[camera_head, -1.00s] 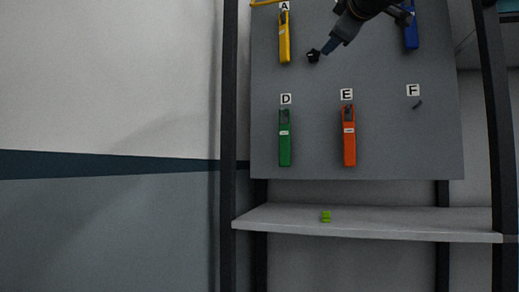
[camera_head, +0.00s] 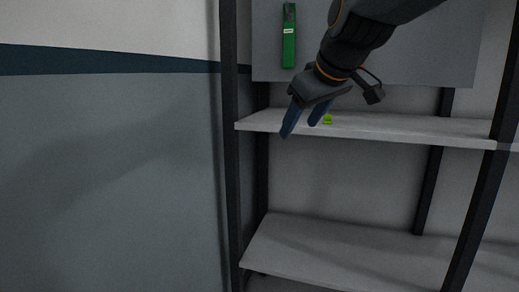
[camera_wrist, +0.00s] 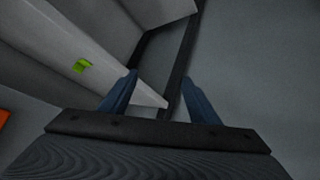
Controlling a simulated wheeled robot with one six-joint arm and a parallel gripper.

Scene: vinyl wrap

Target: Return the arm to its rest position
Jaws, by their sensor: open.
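My gripper (camera_head: 303,119) is in front of the upper shelf (camera_head: 400,129) in the head view, its blue fingers pointing down and to the left. The fingers are apart with nothing between them. In the wrist view the open fingers (camera_wrist: 160,100) also show empty, with the shelf edge and a dark post beyond them. My arm comes in from the top right and covers part of the grey board.
A small green block (camera_head: 327,119) sits on the upper shelf, close behind my gripper; it also shows in the wrist view (camera_wrist: 82,66). A green tool (camera_head: 289,40) hangs on the board (camera_head: 430,60). Dark posts (camera_head: 230,150) frame the rack. A lower shelf (camera_head: 330,255) is bare.

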